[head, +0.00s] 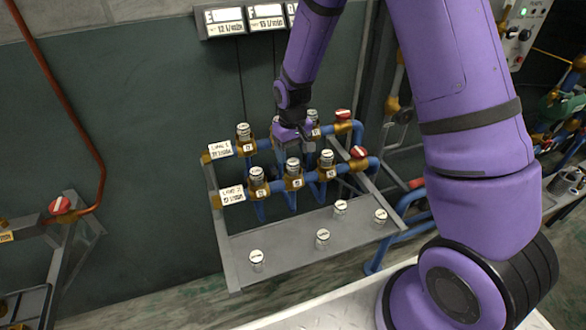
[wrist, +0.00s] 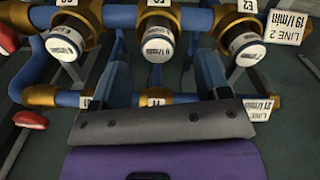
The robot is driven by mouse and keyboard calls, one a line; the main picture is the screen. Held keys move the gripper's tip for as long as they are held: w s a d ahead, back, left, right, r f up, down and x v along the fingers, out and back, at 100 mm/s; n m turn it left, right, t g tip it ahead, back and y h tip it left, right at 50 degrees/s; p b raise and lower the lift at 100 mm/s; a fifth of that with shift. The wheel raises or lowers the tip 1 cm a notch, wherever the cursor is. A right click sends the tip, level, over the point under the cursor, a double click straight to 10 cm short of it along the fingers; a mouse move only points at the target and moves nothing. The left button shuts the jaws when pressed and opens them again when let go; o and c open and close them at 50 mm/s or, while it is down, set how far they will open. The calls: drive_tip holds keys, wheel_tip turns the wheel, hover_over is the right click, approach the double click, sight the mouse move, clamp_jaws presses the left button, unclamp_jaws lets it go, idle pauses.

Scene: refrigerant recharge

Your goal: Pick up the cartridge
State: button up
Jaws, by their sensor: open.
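In the head view my gripper (head: 291,136) is over the middle of the upper pipe line, between its left cartridge (head: 244,130) and right cartridge (head: 312,116). The gripper hides what is directly under it. The lower line holds a left cartridge (head: 256,175), a middle cartridge (head: 293,167) and a right cartridge (head: 326,158), all white-topped. In the wrist view these three show across the top, one at its middle (wrist: 158,42). My gripper is open, its fingers apart, with no cartridge seen held in it.
Several white-topped cartridges, one at the front left (head: 256,259), stand apart on the grey shelf (head: 290,240) below the lines. Red valve knobs (head: 358,152) sit at the right pipe ends. Label plates (head: 219,150) mark the left ends. Displays (head: 267,20) hang above.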

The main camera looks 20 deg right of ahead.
sight(294, 162)
drive_tip(key=shift+d+f, duration=0.15)
drive_tip(key=shift+f, duration=2.65)
drive_tip(key=shift+c, duration=0.4)
drive_tip(key=c, duration=1)
